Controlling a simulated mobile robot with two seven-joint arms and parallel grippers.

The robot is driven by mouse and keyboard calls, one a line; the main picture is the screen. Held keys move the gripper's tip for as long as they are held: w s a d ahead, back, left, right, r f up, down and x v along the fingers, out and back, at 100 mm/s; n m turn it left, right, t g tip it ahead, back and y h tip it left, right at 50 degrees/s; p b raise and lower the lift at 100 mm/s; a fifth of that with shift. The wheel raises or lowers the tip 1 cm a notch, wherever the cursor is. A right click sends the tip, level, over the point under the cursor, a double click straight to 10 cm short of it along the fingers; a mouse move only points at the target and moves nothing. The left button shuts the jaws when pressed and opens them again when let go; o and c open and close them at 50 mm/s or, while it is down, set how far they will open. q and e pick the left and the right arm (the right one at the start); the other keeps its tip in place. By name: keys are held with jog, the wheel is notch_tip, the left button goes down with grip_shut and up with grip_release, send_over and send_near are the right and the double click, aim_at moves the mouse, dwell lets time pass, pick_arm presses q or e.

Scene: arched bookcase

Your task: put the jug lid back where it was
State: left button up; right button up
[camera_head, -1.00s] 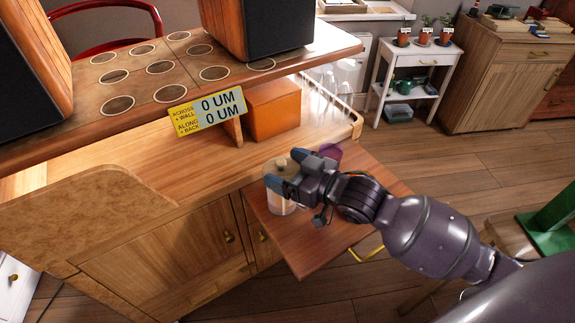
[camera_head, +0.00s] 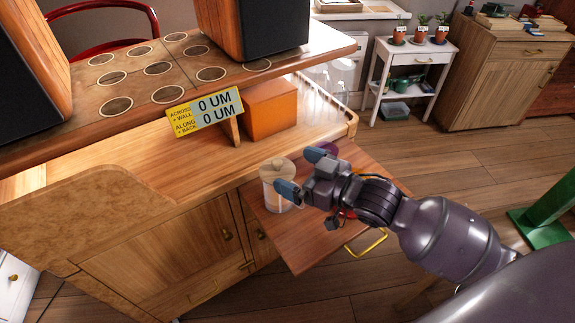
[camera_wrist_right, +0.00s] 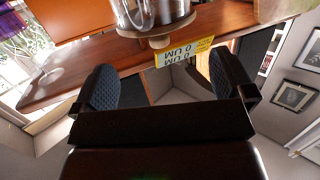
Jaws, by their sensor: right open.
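The glass jug (camera_head: 277,192) stands upright on the pulled-out wooden leaf. Its pale wooden lid (camera_head: 277,168), with a small knob, sits on top of it. In the right wrist view the picture is upside down, with the jug (camera_wrist_right: 150,12) at the top edge and the lid's knob (camera_wrist_right: 159,41) pointing down. My right gripper (camera_head: 302,172) is just right of the jug, open; one fingertip overlaps the jug's edge in the picture. Its fingers (camera_wrist_right: 165,85) show wide apart with nothing between them. My left gripper is not in view.
The wooden leaf (camera_head: 297,250) is bare in front of the jug. An orange box (camera_head: 269,110) and a yellow sign (camera_head: 205,110) are on the bookcase at the back.

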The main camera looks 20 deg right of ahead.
pick_arm(q)
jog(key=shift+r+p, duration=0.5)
jog(key=shift+p, duration=0.1)
pick_arm(e)
jog(key=v, duration=0.8)
jog(key=shift+f, duration=0.1)
